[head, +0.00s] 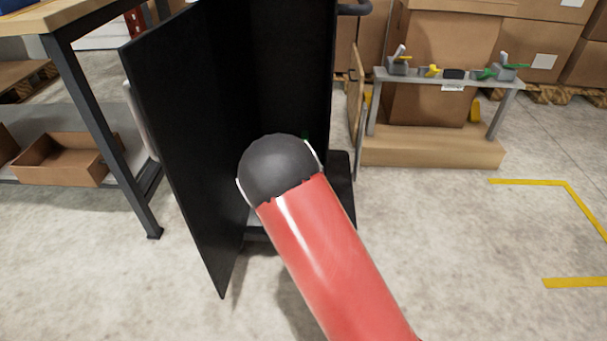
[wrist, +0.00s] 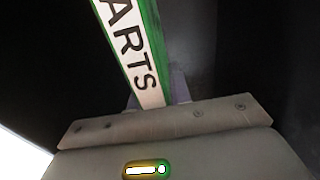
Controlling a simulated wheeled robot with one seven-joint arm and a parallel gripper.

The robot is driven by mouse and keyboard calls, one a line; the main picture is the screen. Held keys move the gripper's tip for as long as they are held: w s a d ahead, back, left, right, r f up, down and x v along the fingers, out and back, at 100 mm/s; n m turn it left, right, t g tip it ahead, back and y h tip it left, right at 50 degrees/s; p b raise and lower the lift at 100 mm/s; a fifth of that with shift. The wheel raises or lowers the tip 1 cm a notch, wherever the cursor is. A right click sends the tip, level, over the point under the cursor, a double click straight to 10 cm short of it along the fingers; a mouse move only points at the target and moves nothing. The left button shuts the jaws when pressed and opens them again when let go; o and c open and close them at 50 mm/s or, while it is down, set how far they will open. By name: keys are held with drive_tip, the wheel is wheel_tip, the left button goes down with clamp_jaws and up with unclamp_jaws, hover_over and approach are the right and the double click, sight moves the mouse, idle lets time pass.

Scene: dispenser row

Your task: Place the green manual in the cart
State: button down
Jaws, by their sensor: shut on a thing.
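The green manual (wrist: 133,42) shows in the wrist view as a narrow green edge with a white strip; the letters "ARTS" are readable on it. My gripper (wrist: 156,98) is shut on its near end, and the manual extends away toward the top of the picture. Black surfaces surround it there. In the head view, the black-panelled cart (head: 190,110) stands in the middle, one tall panel angled toward me. My red arm reaches toward its inside and hides the gripper and most of the manual; only a tiny green bit shows above the arm's dark joint.
A workbench (head: 100,15) with a lower shelf and an open cardboard box (head: 65,165) stands at left. At right are a small grey bench (head: 450,80) with small dispensers and stacked cardboard boxes (head: 540,50). The floor at front right is clear, with yellow lines.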

wheel_tip(320, 180, down, 6)
drive_tip(key=shift+s+f+b, duration=0.1)
drive_tip(key=shift+b, duration=0.25)
drive_tip(key=shift+w+f, duration=0.15)
drive_tip(key=shift+w, duration=0.05)
drive_tip(key=shift+f, duration=0.15)
drive_tip(key=c, duration=1.3)
unclamp_jaws()
